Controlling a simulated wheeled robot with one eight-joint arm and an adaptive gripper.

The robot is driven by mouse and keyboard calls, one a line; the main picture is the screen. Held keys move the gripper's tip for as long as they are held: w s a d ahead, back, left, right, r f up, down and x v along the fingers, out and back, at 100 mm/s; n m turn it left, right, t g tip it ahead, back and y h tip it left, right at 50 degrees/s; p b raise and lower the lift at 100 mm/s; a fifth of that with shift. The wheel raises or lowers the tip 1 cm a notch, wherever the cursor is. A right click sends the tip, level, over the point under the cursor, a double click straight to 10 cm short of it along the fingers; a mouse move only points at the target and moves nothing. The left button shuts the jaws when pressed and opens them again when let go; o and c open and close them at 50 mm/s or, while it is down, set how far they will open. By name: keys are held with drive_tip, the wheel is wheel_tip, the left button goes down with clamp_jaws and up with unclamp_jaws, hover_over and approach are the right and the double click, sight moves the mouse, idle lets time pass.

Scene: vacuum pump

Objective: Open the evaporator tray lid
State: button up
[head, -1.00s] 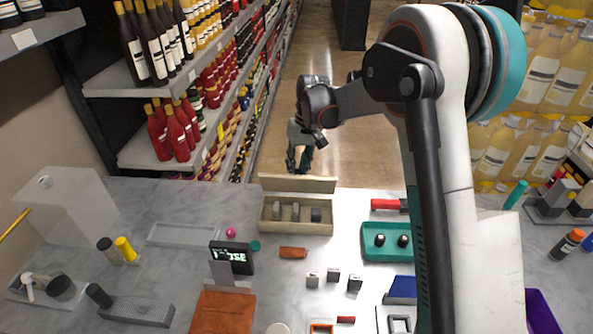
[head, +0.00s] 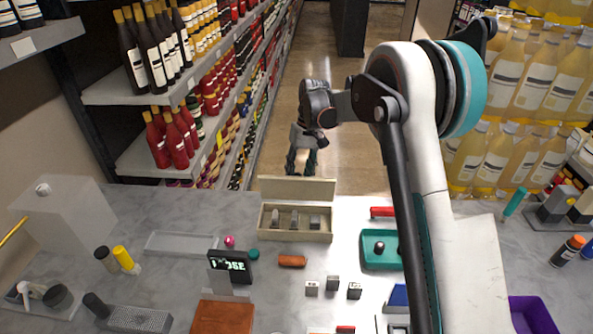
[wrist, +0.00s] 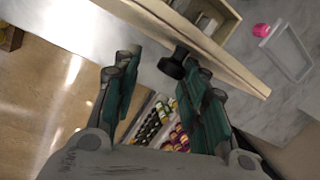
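A beige box (head: 268,234), which I take as the evaporator tray, sits at the far edge of the counter with grey blocks inside. Its long lid (head: 297,187) stands upright along the back edge. In the wrist view the lid (wrist: 215,50) runs diagonally, with a black round knob (wrist: 172,67) on its outer side. My gripper (head: 302,163) is behind the lid, beyond the counter. In the wrist view my gripper (wrist: 160,85) has its teal fingers apart. The knob is close to the right finger; I cannot tell whether they touch. Nothing is held.
A teal tray (head: 370,262) with dark knobs is right of the box. A shallow white tray (head: 180,244) and a small sign (head: 231,266) are to the left. Small grey blocks (head: 333,283) lie in front. Bottle shelves flank the open floor behind the counter.

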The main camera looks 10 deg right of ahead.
drive_tip(key=shift+d, duration=0.1)
idle(0.3)
drive_tip(key=v, duration=1.2)
